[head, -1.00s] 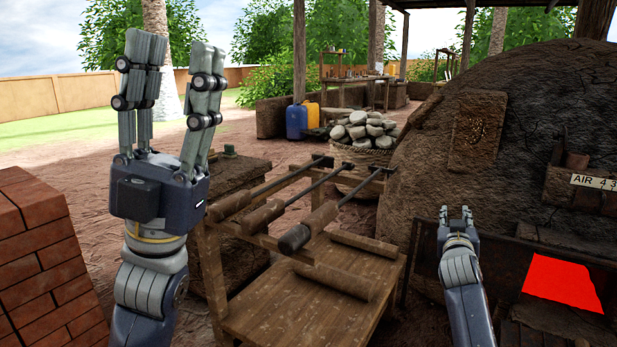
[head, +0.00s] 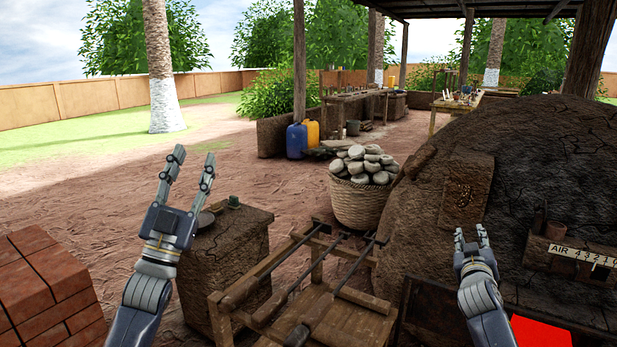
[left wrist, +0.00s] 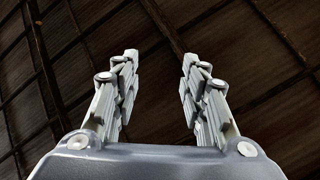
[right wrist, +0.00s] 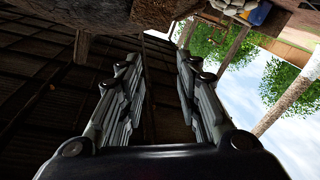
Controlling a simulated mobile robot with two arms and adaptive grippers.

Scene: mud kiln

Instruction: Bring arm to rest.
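My left gripper (head: 191,168) is raised at the left in the head view, above and beside a mud block. Its fingers point up, spread apart and empty. In the left wrist view the open fingers (left wrist: 159,75) have only the dark roof behind them. My right gripper (head: 472,235) is lower, at the right, in front of the mud kiln (head: 568,150). Its fingers point up with a gap between them. The right wrist view also shows the fingers (right wrist: 157,75) apart with nothing between.
A wooden rack (head: 345,318) with several long-handled tools stands between my arms. A basket of stones (head: 358,203) is behind it. Stacked bricks (head: 50,285) are at left, a mud block (head: 228,262) nearer the middle. A red sheet (head: 540,335) lies low at right. Open ground lies beyond.

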